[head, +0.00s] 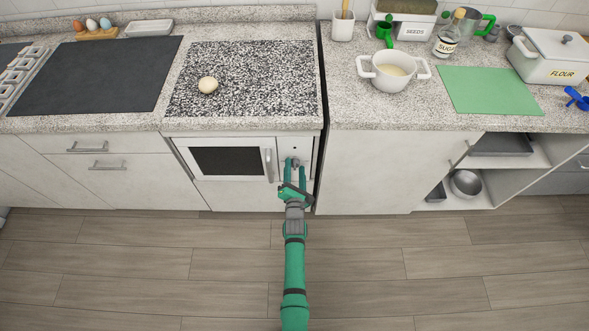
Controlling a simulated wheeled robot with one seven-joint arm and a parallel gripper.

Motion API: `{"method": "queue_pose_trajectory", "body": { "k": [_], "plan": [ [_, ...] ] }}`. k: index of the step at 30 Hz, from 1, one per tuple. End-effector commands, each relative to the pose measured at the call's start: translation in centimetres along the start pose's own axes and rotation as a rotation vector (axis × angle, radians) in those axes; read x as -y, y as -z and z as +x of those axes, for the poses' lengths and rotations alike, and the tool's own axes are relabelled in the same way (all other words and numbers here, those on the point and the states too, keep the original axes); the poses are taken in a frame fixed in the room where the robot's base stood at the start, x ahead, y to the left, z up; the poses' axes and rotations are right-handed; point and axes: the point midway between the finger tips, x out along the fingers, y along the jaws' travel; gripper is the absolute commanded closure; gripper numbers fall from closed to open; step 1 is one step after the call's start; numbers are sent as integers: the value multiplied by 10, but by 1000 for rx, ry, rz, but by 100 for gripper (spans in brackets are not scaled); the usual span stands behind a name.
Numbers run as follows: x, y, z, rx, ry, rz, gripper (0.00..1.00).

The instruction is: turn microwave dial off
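The microwave (225,161) is built into the counter front, with a dark window and a vertical handle (268,165). Its narrow control panel (296,146) is at the right of the door. A small grey dial (295,162) shows low on this panel, partly hidden by my fingers. My gripper (294,163) reaches up from below, in front of the panel. Its two green fingers are apart, with their tips on either side of the dial. I cannot tell whether they touch it. The dial's setting is too small to read.
The microwave door is closed. Above it, a round pale item (208,85) lies on a speckled board (240,75). A white pot (392,71) and a green mat (488,90) are on the counter at right. The wooden floor (150,270) is clear.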

Motion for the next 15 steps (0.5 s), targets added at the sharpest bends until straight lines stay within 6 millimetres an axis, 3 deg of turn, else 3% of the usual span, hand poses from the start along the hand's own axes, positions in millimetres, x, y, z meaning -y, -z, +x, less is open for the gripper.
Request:
{"method": "queue_pose_trajectory", "body": {
  "k": [9, 15],
  "plan": [
    [0, 0, -2, 0, 0, 1, 52],
    [1, 1, -21, -1, 1, 1, 52]
  ]
}}
